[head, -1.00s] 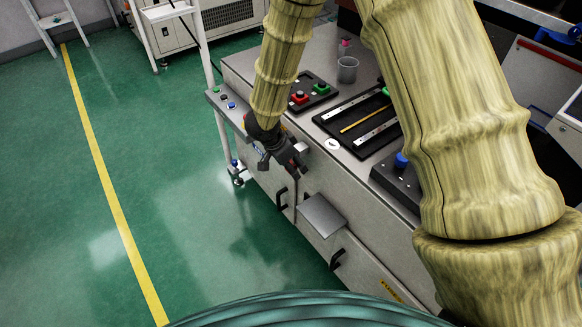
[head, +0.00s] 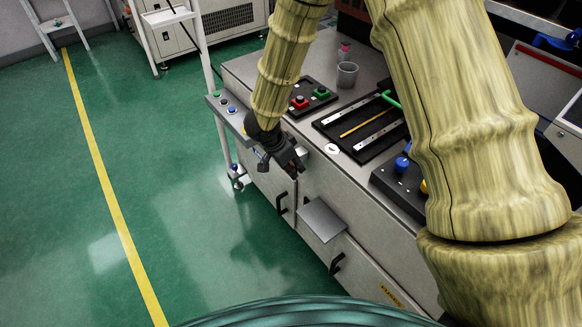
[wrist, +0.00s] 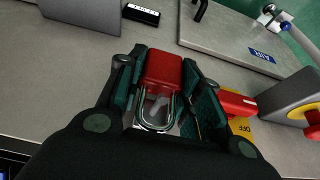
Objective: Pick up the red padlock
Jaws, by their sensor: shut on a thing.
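The red padlock (wrist: 163,72) shows in the wrist view, with its red body between the two fingers and its metal shackle toward the camera. My gripper (wrist: 162,78) is shut on the padlock's body. In the head view my gripper (head: 293,168) is at the front face of the grey cabinet, below the edge of its top. The padlock cannot be made out in the head view; the gripper hides it or it is too small.
In the wrist view a red and yellow rotary switch marked OFF (wrist: 240,115) is close right of the fingers. A panel with a blue label (wrist: 262,56) lies beyond. In the head view the grey cabinet (head: 258,72) has black handles and a jutting plate (head: 322,220). Green floor (head: 190,190) is clear at left.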

